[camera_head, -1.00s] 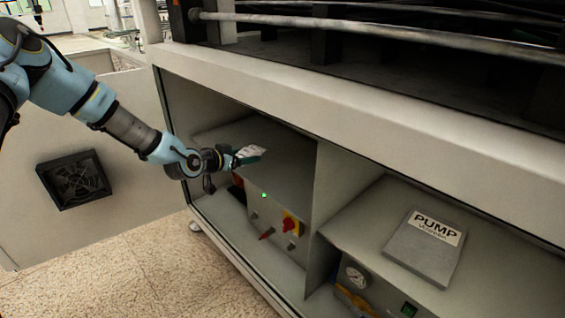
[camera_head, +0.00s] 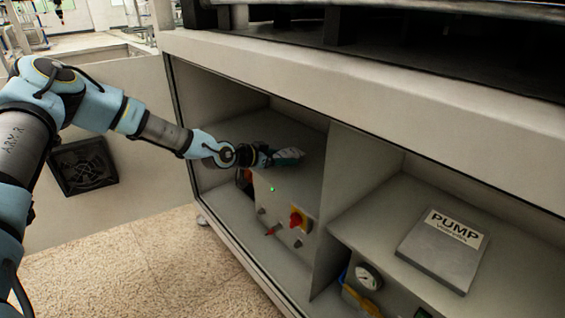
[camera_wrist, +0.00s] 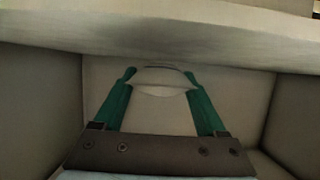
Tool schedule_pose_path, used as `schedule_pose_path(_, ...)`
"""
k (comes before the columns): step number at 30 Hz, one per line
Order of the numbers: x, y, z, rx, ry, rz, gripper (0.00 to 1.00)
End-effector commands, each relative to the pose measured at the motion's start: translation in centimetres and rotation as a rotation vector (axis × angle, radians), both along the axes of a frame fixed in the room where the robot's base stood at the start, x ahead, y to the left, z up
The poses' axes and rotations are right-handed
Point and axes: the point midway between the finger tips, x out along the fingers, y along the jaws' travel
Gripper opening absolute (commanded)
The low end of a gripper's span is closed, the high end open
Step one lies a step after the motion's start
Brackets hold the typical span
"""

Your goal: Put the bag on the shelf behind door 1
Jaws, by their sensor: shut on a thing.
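My gripper (camera_head: 288,156) reaches into the left open compartment of the cabinet, above a grey box top that forms a shelf (camera_head: 262,128). In the wrist view its two green fingers (camera_wrist: 160,95) are shut on a pale bag (camera_wrist: 160,80), which shows between the fingertips. In the head view the bag is mostly hidden by the fingers. I cannot tell whether the bag touches the shelf surface. The open door (camera_head: 125,195) with a black fan grille (camera_head: 82,166) stands at the left. No door number is readable.
A red and yellow switch (camera_head: 298,219) is on the box front below my gripper. A divider wall (camera_head: 335,190) is to the right. Beyond it a grey manual marked PUMP (camera_head: 445,248) lies on another box with a gauge (camera_head: 367,276). The cabinet's top beam (camera_head: 350,85) overhangs the opening.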

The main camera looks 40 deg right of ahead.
Motion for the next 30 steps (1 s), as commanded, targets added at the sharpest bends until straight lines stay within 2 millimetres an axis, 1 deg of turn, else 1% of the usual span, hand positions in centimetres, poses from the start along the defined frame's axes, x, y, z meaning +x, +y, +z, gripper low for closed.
schedule_pose_path(1,-0.02,0.0,-0.95,0.0,0.002,0.001,0.14)
schedule_pose_path(3,-0.05,-0.01,-1.55,0.0,0.002,0.001,0.14)
schedule_pose_path(10,-0.02,0.01,-1.56,0.0,0.0,0.0,0.14)
schedule_pose_path(13,-0.03,0.01,-1.88,0.0,0.001,0.0,0.14)
schedule_pose_path(14,-0.03,0.02,-1.82,0.001,0.001,0.0,0.76)
schedule_pose_path(18,-0.03,0.02,-1.75,0.001,0.001,0.0,0.92)
schedule_pose_path(20,-0.03,0.02,-1.75,0.001,0.001,0.0,0.98)
schedule_pose_path(21,-0.02,0.02,-1.75,0.001,0.001,0.0,1.0)
schedule_pose_path(26,-0.02,0.02,-1.75,0.001,0.001,0.0,1.0)
schedule_pose_path(30,0.02,0.16,-1.37,0.001,0.001,0.0,1.0)
